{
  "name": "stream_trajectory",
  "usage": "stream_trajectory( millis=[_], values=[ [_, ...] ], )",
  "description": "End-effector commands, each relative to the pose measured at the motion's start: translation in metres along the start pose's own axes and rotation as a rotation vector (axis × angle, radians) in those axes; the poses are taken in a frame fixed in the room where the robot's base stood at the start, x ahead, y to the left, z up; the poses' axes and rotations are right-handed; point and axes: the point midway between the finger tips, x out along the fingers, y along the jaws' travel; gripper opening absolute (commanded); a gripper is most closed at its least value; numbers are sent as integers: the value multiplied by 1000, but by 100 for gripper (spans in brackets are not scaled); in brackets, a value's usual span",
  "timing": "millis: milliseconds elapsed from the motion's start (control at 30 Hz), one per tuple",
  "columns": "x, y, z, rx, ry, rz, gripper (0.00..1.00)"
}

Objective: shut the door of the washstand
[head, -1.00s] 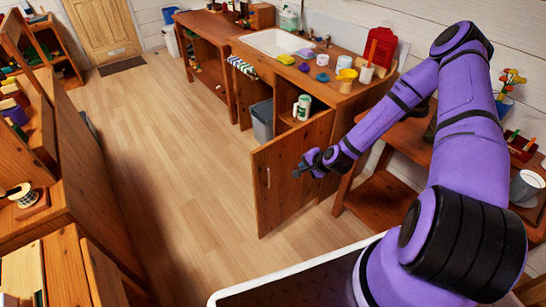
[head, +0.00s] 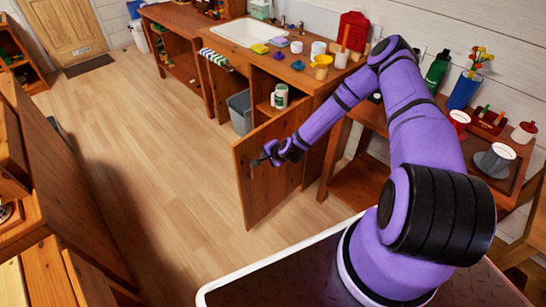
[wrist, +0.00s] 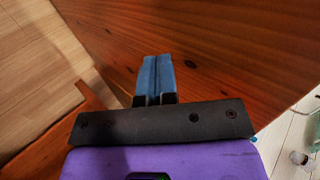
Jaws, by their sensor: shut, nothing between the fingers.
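The washstand (head: 318,82) stands by the wall, with a white basin in its top. Its door (head: 265,200) is swung wide open toward me, hinged at the right, with the open compartment behind it. My gripper (head: 262,157) is at the door's outer face, near its free left edge and upper part. In the wrist view the wooden door panel (wrist: 235,45) fills most of the picture beyond my fingers (wrist: 157,75), which are together and empty. I cannot tell whether the fingertips touch the door. The handle is not clear behind my gripper.
A shelf table (head: 358,185) with bottles and mugs stands right of the door. Wooden furniture (head: 60,190) lines the left. The floor (head: 165,150) between is clear.

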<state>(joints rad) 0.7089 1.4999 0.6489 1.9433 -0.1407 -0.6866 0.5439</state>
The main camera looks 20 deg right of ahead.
Motion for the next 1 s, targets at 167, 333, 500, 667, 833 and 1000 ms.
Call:
stream_trajectory(
  millis=[167, 333, 500, 667, 833, 1000],
  values=[
    [12, -12, 0, -1, 0, 0, 0],
    [16, -15, 0, 0, -1, 1, 0],
    [16, -15, 0, 0, -1, 1, 0],
    [16, -15, 0, 1, 1, 1, 0],
    [23, -22, 2, 16, 19, 0, 0],
    [40, -38, 4, 64, 72, -1, 0]
  ],
)
